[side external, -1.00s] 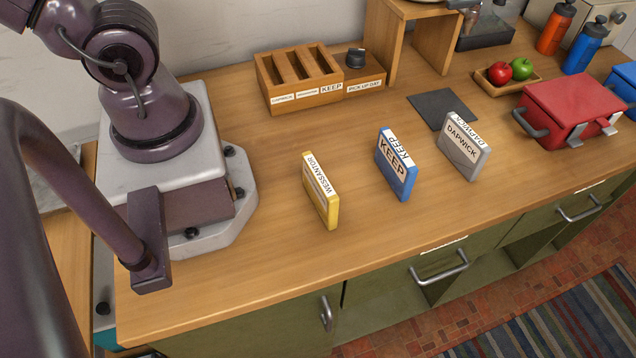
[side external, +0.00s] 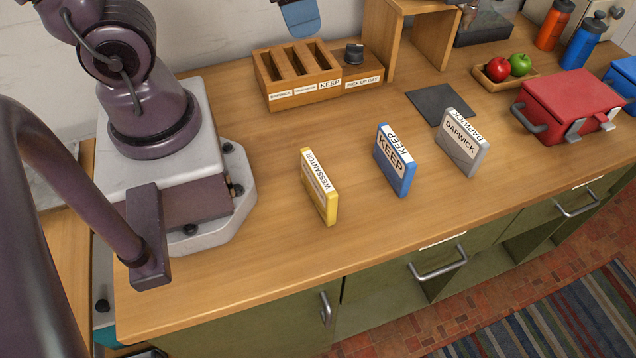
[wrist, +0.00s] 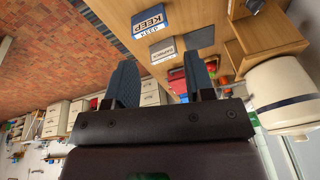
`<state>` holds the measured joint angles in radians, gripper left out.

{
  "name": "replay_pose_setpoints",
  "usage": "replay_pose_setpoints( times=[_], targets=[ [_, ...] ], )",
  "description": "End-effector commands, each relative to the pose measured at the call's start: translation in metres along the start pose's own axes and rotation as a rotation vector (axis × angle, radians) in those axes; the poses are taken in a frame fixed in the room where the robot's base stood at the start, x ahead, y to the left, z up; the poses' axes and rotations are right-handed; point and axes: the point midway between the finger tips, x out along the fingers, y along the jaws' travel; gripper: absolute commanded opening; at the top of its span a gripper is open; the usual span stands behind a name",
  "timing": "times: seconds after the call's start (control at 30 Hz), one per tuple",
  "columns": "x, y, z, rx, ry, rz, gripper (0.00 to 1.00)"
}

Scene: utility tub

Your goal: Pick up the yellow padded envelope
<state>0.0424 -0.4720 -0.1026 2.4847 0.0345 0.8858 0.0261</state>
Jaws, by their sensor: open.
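The yellow padded envelope (side external: 319,188), labelled WESSANTOR, stands upright on its edge on the wooden counter in the side view. It is the leftmost of three standing packets and does not show in the wrist view. My gripper (wrist: 160,80) is open and empty, its two blue-grey fingers apart. In the side view one fingertip (side external: 301,18) hangs at the top edge, well above the counter and away from the yellow envelope. The rest of the gripper is out of that picture.
A blue KEEP packet (side external: 395,162) and a grey DAPWICK packet (side external: 463,145) stand to the right. A wooden slotted organizer (side external: 320,94) sits behind. A dark mat (side external: 428,101), a red box (side external: 570,108) and a fruit tray (side external: 503,87) lie further right. The counter around the yellow envelope is clear.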

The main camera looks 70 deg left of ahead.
Motion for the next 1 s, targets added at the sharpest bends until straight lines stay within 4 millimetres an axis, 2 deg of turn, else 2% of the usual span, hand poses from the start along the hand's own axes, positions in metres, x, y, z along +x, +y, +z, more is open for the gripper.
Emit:
replay_pose_setpoints(
  times=[0.03,0.1,0.3,0.43,0.5,0.63,0.73,1.0],
  targets=[
    [0.018,0.009,0.000,0.101,-0.074,-0.004,0.49],
    [0.039,0.022,0.000,0.265,-0.154,-0.005,0.49],
    [0.092,0.060,0.008,0.779,-0.307,0.059,0.49],
    [0.114,0.081,0.012,1.088,-0.328,0.121,0.49],
    [0.115,0.085,0.008,1.202,-0.302,0.127,0.49],
    [0.116,0.084,0.004,1.296,-0.278,0.128,0.49],
    [0.126,0.084,0.007,1.313,-0.280,0.132,0.49],
    [0.172,0.082,0.021,1.312,-0.281,0.134,0.49]
  ],
)
